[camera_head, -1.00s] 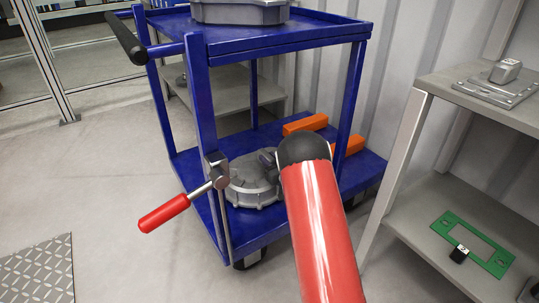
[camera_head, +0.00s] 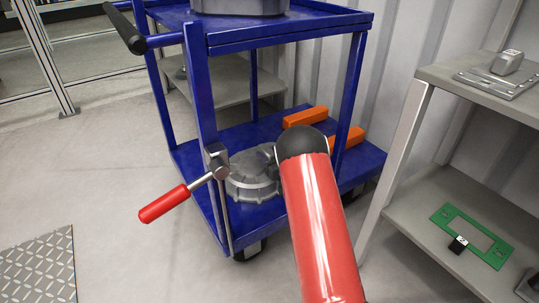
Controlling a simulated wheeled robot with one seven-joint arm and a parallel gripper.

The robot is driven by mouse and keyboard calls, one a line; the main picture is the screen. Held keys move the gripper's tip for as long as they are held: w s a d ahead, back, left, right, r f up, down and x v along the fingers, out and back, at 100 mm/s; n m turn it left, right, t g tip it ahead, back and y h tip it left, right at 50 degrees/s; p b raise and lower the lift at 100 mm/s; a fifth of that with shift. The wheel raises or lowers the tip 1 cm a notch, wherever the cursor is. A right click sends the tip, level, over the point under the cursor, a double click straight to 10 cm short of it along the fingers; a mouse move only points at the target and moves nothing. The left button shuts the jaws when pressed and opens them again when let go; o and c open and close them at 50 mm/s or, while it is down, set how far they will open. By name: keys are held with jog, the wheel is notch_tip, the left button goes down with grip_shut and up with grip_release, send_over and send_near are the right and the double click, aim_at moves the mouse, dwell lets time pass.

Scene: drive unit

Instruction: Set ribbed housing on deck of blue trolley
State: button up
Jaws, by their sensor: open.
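The blue trolley (camera_head: 291,27) stands in the middle of the head view, with an upper and a lower deck. A round grey ribbed part, which looks like the ribbed housing (camera_head: 251,182), sits on the lower deck near its front left corner post. My red arm link with its black rounded end reaches up in front of the lower deck and covers part of the area just right of the housing. My gripper's fingers do not show; they are hidden behind my arm or out of view. I cannot tell whether they touch the housing.
Orange blocks (camera_head: 306,117) lie at the lower deck's back. Another grey part (camera_head: 240,6) sits on the upper deck, cut off by the frame. A red-handled lever (camera_head: 164,204) sticks out at the front left post.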

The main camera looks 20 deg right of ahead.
jog(key=v, duration=1.1)
jog(key=s+r+m+g+h, duration=0.2)
jog(key=s+r+h, duration=0.1)
jog(key=r, duration=0.6)
jog(key=s+r+m+g+h, duration=0.15)
jog(key=s+r+h, duration=0.25)
jog(key=r, duration=0.4)
jog(key=s+a+r+g, duration=0.1)
jog(key=s+a+g, duration=0.1)
jog(key=s, duration=0.8)
jog(key=s+a+r+g+y, duration=0.1)
jog(key=s+a+g, duration=0.2)
jog(key=s, duration=0.7)
jog(key=s+a+r+g, duration=0.1)
jog(key=s+a+g, duration=0.2)
jog(key=s, duration=0.7)
jog(key=shift+a+r, duration=0.3)
jog(key=shift+a, duration=0.3)
jog(key=shift+w, duration=0.1)
